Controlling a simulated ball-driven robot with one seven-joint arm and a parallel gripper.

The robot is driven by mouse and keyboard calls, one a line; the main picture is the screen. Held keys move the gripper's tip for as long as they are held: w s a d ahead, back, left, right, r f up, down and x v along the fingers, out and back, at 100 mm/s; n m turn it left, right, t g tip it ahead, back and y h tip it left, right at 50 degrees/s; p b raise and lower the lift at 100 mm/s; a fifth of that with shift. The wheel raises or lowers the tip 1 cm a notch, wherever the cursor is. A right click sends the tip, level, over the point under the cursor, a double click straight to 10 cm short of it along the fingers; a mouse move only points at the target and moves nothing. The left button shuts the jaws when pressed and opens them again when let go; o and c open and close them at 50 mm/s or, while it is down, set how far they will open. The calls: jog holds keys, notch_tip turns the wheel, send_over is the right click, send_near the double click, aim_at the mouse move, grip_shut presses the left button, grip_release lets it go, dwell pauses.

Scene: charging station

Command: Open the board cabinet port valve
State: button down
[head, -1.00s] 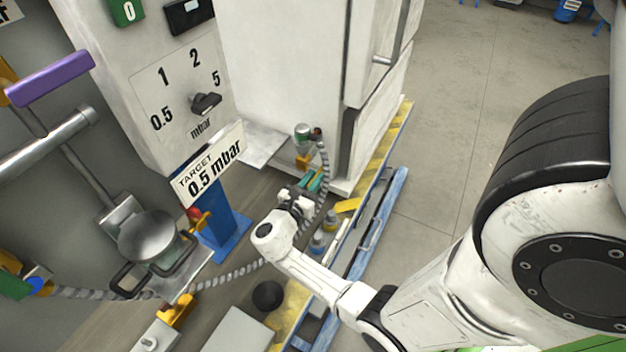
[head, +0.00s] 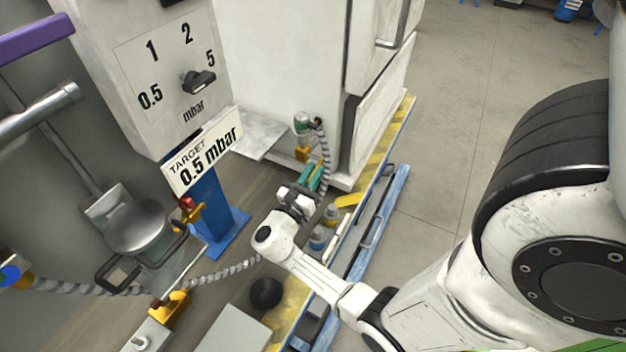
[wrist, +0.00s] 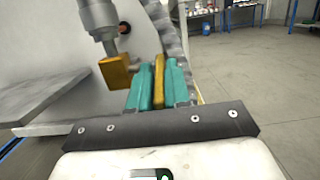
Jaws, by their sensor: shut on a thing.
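The cabinet port (head: 302,124) is a grey fitting with a green band on the low front of the white cabinet. It also shows at the upper left in the wrist view (wrist: 98,18). A yellow block (wrist: 115,72) hangs below it; this block also shows in the head view (head: 302,154). My gripper (wrist: 158,85) has teal fingers, shut on a narrow yellow bar (wrist: 159,76) that looks like the valve's handle. The block is just left of the fingers. In the head view my gripper (head: 311,177) is just below the port. Where the bar joins the valve is hidden.
A grey ribbed hose (head: 325,150) runs from the port down close behind my gripper. Left stand a blue post (head: 218,222), a target sign (head: 204,152) and a dial panel (head: 197,82). A blue rail (head: 385,215) edges the platform; floor (head: 480,110) right is clear.

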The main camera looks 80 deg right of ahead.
notch_tip(320, 180, down, 2)
jog(key=h+b, duration=0.2)
jog(key=b, duration=0.3)
jog(key=shift+d+g, duration=0.1)
jog(key=shift+g, duration=0.2)
jog(key=h+b, duration=0.1)
jog(key=b, duration=0.1)
jog(key=shift+h+b, duration=0.35)
jog(key=shift+h, duration=0.05)
jog(key=shift+d, duration=0.1)
jog(key=c, duration=1.2)
grip_release()
jog(key=shift+o, duration=0.2)
jog(key=shift+r, duration=0.1)
jog(key=s+a+r+p, duration=0.4)
jog(key=s+a+r, duration=0.3)
jog(key=s+r, duration=0.5)
jog(key=shift+a+r, duration=0.25)
jog(key=shift+r, duration=0.2)
